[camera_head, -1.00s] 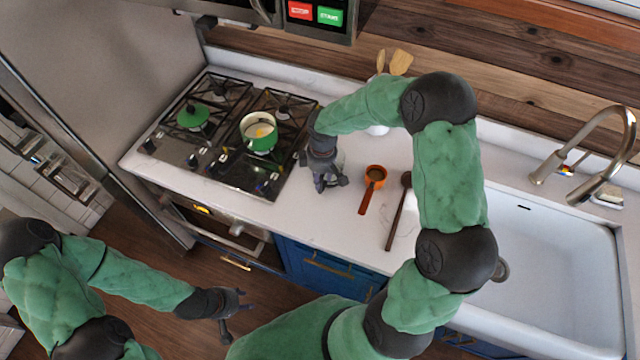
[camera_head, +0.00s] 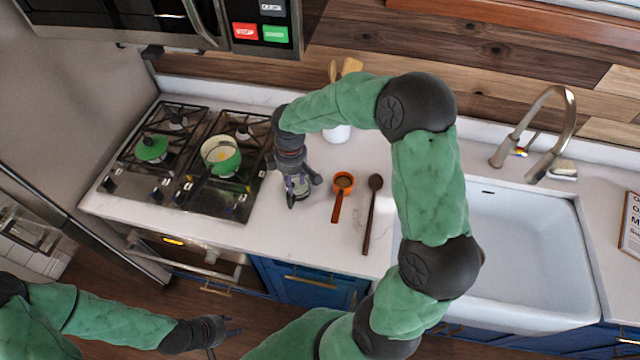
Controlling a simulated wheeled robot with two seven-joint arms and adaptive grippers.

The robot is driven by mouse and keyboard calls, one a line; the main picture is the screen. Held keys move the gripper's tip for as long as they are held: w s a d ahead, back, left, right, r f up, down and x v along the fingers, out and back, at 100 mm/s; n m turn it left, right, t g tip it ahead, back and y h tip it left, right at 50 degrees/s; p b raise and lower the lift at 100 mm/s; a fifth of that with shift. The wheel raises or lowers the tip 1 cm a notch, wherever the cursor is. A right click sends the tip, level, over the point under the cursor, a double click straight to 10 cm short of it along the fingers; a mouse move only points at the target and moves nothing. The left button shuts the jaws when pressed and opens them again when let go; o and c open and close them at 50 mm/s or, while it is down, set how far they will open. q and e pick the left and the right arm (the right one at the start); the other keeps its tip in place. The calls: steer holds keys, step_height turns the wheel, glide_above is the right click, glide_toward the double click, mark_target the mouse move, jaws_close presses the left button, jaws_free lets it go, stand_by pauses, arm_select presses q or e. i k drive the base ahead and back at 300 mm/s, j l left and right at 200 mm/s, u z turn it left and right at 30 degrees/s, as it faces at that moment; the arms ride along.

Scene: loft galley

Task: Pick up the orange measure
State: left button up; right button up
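The orange measure (camera_head: 338,203) lies on the white counter between the stove and the sink, its round cup at the back and its handle toward the front edge. Something brown shows inside the cup. My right gripper (camera_head: 303,193) points down just left of the measure, apart from it, with its fingers spread. A clear, glassy thing (camera_head: 298,187) shows between or behind these fingers; I cannot tell if they touch it. My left gripper (camera_head: 223,338) is low in front of the cabinets, fingers apart and empty, far from the measure.
A dark wooden spoon (camera_head: 371,215) lies right of the measure. A green-and-white pot (camera_head: 222,160) and a green lid (camera_head: 151,148) sit on the stove (camera_head: 190,205). A white utensil holder (camera_head: 337,133) stands behind, partly hidden by my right arm. The sink (camera_head: 530,235) is at right.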

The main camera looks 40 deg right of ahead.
mark_target(343, 181)
steer(key=z, duration=1.45)
